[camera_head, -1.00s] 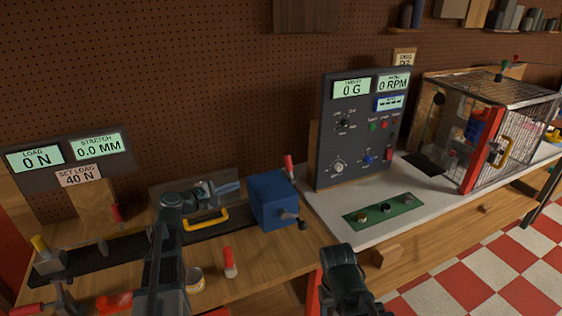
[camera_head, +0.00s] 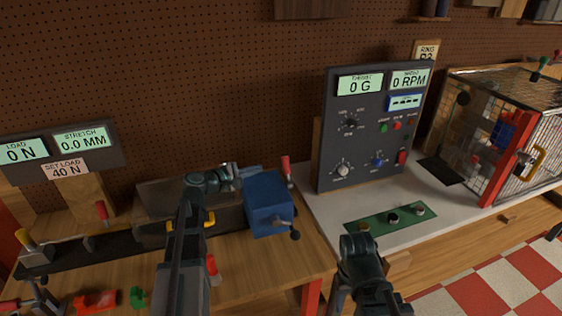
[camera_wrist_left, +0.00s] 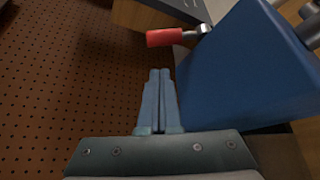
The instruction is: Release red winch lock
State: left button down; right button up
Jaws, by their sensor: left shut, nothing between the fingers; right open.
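The red winch lock (camera_head: 285,164) is a red-handled lever standing at the back right of the blue winch box (camera_head: 268,203). In the left wrist view the red handle (camera_wrist_left: 172,37) lies ahead of the fingertips and above the blue box (camera_wrist_left: 245,75), on a metal stem. My left gripper (camera_head: 232,172) is shut and empty, beside the upper left of the blue box. Its closed fingers (camera_wrist_left: 158,72) point toward the red handle and are apart from it. My right arm (camera_head: 362,262) is low in front of the white bench; its fingertips are not clearly visible.
The instrument panel (camera_head: 370,125) stands right of the winch. A wire cage (camera_head: 500,135) is far right. A yellow handle (camera_head: 209,219) shows behind my left arm. Pegboard closes the back.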

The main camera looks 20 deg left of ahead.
aim_at(287, 169)
pick_arm(q)
jog(key=shift+w+d+f, duration=0.15)
jog(key=shift+w+d, duration=0.05)
jog(key=shift+w, duration=0.15)
jog(key=b+x, duration=0.2)
jog(key=x, duration=0.6)
jog(key=shift+w+d+f, duration=0.1)
jog(key=shift+w+d, duration=0.2)
jog(key=shift+w, duration=0.1)
jog(key=shift+s+b, duration=0.1)
jog(key=shift+b, duration=0.25)
jog(key=shift+s+d+m, duration=0.1)
jog(key=shift+d+m, duration=0.05)
jog(key=shift+m, duration=0.15)
